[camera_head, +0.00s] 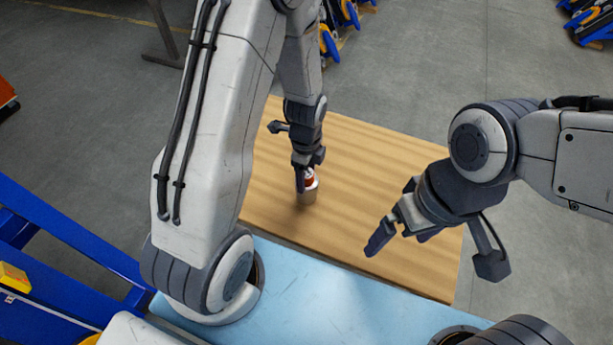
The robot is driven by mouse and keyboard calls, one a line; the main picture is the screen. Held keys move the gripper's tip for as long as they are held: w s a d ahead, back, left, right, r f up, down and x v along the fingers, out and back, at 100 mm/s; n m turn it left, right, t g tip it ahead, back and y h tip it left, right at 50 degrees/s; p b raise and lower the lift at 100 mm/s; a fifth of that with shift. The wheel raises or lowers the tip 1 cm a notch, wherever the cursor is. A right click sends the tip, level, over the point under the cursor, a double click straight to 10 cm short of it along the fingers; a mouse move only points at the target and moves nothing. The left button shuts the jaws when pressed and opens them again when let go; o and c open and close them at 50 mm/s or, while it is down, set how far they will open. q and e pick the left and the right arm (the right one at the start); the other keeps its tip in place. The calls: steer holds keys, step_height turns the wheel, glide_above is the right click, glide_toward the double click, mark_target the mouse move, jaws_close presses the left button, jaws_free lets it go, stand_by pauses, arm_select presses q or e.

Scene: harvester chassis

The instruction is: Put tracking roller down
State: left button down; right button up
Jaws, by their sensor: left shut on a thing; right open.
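The tracking roller (311,182) shows as a small red and white part with a brownish lower piece. My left gripper (307,176) is shut on it, over the middle of the wooden board (375,160). The fingers hide part of the roller. A shadow lies just below it, and I cannot tell whether it touches the board. My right gripper (398,240) is open and empty, above the right front part of the board.
A light blue surface (330,300) lies in front of the board. Blue framework (70,245) with a yellow block (14,278) stands at the left. Blue machine parts (590,22) stand on the grey floor at the back. The board's right half is clear.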

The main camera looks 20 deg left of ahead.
arm_select(q)
steer(key=shift+f, duration=0.65)
steer(key=shift+c, duration=0.2)
jaws_free()
step_height(320, 180, up, 12)
